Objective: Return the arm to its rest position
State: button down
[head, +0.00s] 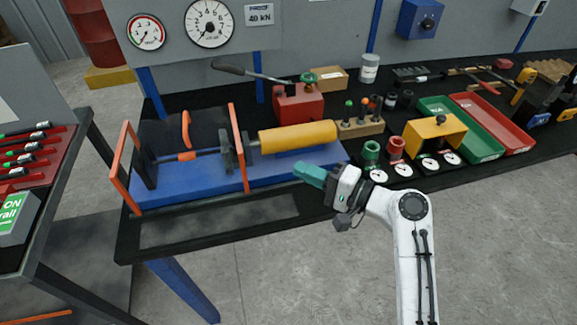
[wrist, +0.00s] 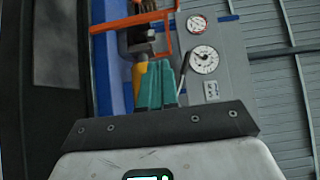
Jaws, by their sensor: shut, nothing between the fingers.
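My white arm reaches up from the lower right in the head view. My gripper (head: 311,174) has teal fingers and hangs over the front right part of the blue bench machine, pointing left. The fingers are together with nothing between them. In the wrist view the teal fingers (wrist: 155,86) show side by side, with the machine and the gauge panel beyond them. I cannot tell whether the fingertips touch the blue base (head: 200,187) below them.
The machine carries a yellow cylinder (head: 298,137) and orange guard frames (head: 238,150). A red tool rack (head: 35,155) stands left. The floor in front is clear.

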jog(key=s+d+f+n+g+h, duration=0.2)
jog(key=s+d+f+h, duration=0.3)
jog(key=s+d+f, duration=0.3)
jog(key=s+d+f+n+g+h, duration=0.15)
jog(key=s+d+f+h, duration=0.3)
jog(key=s+f, duration=0.55)
jog(key=s+d+g+h, duration=0.2)
jog(key=s+d, duration=0.4)
jog(key=s, duration=0.3)
jog(key=s+d+f+n+g+h, duration=0.1)
jog(key=s+d+h, duration=0.3)
jog(key=s+d, duration=0.3)
jog(key=shift+s+d+f+g+h, duration=0.15)
jog(key=shift+s+d+g+h, duration=0.2)
jog(key=shift+s, duration=0.65)
jog(key=c, duration=1.8)
grip_release()
jog(key=shift+a+n, duration=0.1)
jog(key=shift+n, duration=0.15)
